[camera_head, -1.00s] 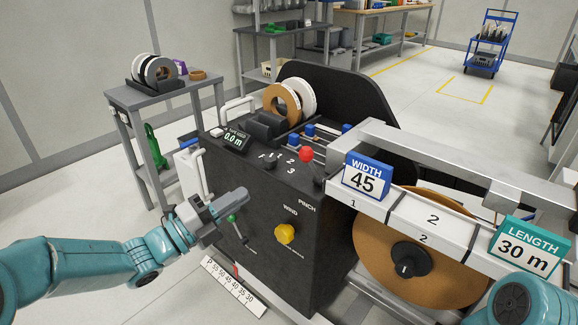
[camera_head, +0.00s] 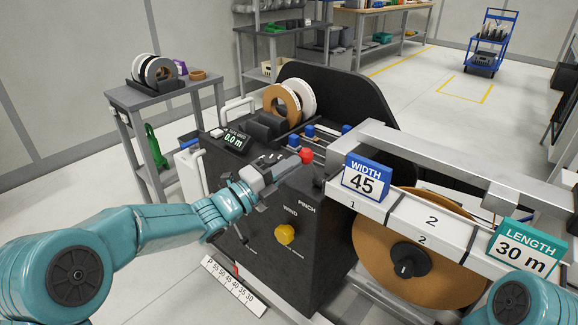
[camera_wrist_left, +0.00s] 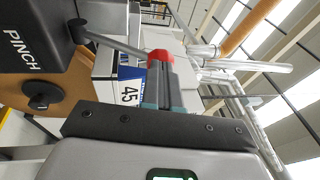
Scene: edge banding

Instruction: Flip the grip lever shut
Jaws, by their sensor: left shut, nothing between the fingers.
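A lever with a red ball knob (camera_head: 306,155) sticks out near the top front edge of the black machine (camera_head: 330,220), above the word PINCH. It also shows in the left wrist view, where its red knob (camera_wrist_left: 158,56) sits at the fingertips and its grey rod runs left to a black pivot. My left gripper (camera_head: 297,161) is shut and empty, its tips at or touching the knob; contact is unclear. A second lever (camera_head: 241,235) lower on the front panel is partly hidden by my left wrist. Which lever is named grip cannot be read. My right gripper is out of view.
A yellow knob (camera_head: 285,234) sits on the front panel. The blue WIDTH 45 sign (camera_head: 366,178) stands close right of the red knob, on a white rail. A large brown roll (camera_head: 430,270) hangs below. A grey side table (camera_head: 160,92) stands at the left.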

